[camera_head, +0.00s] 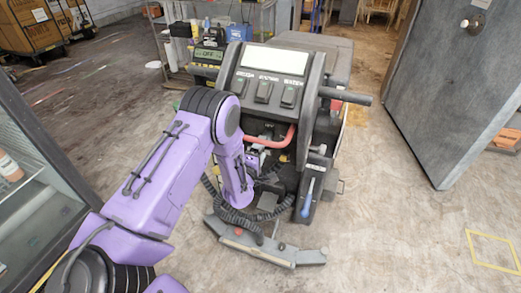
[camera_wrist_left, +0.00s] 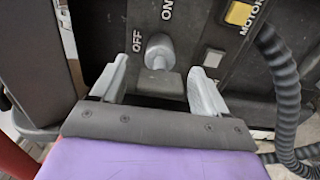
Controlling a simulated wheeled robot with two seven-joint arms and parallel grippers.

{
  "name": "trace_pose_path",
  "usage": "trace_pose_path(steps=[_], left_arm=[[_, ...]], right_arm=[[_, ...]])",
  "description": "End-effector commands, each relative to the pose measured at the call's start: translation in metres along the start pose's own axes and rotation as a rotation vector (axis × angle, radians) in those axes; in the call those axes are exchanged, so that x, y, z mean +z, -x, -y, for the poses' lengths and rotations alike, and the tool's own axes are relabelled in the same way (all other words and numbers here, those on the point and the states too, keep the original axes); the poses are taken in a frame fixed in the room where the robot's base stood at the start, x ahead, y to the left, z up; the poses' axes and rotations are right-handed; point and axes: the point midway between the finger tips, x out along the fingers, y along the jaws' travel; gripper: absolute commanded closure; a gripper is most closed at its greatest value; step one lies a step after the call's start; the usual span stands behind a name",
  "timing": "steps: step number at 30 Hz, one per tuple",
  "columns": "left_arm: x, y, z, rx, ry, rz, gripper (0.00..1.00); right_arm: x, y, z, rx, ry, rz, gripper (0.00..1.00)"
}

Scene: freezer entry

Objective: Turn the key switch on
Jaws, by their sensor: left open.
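The key switch (camera_wrist_left: 158,48) is a round grey knob on a dark panel, shown in the left wrist view. The word OFF is printed at its left and ON above it. A grey block shows just below the knob; I cannot tell whether it is part of the switch. My left gripper (camera_wrist_left: 159,66) is open, with one finger on each side of the knob and visible gaps on both sides. In the head view my left gripper (camera_head: 257,160) reaches into the front of the dark machine (camera_head: 338,55), and the switch is hidden there. My right gripper is not in view.
A yellow button (camera_wrist_left: 240,14) marked MOTOR and a black coiled hose (camera_wrist_left: 283,80) are right of the switch. A red bar (camera_head: 275,143) crosses above my gripper. A blue-handled lever (camera_head: 308,197) is to the right. A grey door (camera_head: 445,85) stands open at right.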

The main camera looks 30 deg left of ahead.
Motion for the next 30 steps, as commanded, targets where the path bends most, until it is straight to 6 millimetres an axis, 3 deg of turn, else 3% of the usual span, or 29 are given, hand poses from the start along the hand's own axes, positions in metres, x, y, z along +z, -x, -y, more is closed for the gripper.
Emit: trace_pose_path(steps=[7,12,23,30], left_arm=[[0.0002,-0.0013,0.0007,-0.002,-0.001,0.001,0.26],[0.0003,-0.0011,0.0007,-0.002,-0.001,0.001,0.81],[0.0007,-0.0009,0.0012,-0.002,-0.042,0.002,0.82],[0.0007,-0.0009,0.0019,-0.001,-0.184,0.002,0.82]], right_arm=[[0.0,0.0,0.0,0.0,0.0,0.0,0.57],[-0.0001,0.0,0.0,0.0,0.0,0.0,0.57],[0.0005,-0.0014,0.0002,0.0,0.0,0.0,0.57],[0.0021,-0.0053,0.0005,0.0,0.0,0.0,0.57]])
